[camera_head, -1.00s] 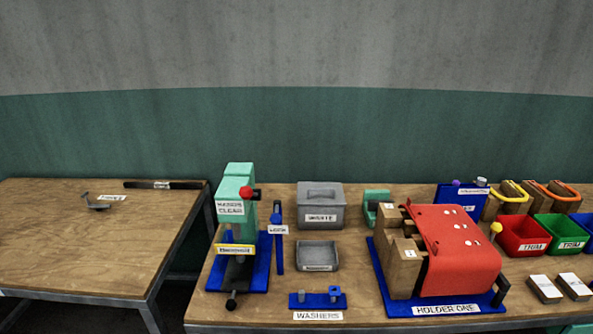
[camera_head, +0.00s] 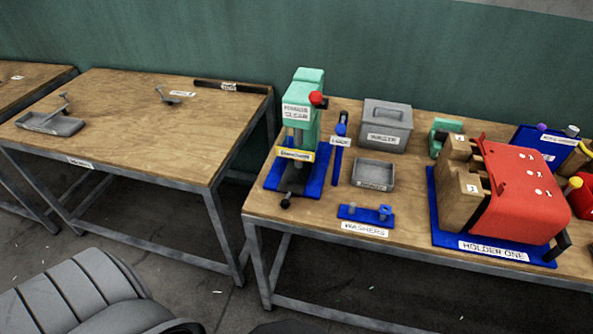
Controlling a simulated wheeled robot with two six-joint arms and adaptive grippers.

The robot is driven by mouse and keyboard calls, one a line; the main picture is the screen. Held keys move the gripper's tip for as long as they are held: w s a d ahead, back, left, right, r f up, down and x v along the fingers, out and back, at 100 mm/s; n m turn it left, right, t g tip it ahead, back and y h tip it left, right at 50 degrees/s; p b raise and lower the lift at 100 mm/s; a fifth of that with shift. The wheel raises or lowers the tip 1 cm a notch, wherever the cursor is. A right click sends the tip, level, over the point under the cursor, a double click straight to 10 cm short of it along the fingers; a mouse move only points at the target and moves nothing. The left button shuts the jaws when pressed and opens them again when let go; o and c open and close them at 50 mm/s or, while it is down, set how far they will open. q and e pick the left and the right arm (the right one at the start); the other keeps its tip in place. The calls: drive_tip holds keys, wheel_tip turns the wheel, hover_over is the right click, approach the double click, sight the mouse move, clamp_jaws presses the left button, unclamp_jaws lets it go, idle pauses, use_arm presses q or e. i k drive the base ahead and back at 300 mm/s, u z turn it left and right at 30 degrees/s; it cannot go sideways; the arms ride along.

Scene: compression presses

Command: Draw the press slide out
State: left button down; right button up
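The green press (camera_head: 303,112) stands on a blue base (camera_head: 271,180) at the left end of the right-hand table. It has a red knob (camera_head: 318,99) at its upper right and a white label on its head. A dark slide (camera_head: 292,180) lies low at its front, with a black knob (camera_head: 286,202) at the near end, close to the table's front edge. How far the slide reaches under the press is hidden. Neither of my grippers is in view, and nothing touches the press or its slide.
A blue upright tool (camera_head: 338,145) stands just right of the press. A gap separates the left table (camera_head: 130,130).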

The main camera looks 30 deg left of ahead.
sight(294, 179)
drive_tip(key=z, duration=0.05)
drive_tip(key=k, duration=0.5)
drive_tip(key=z, duration=1.35)
drive_tip(key=i, duration=1.1)
drive_tip(key=u, duration=2)
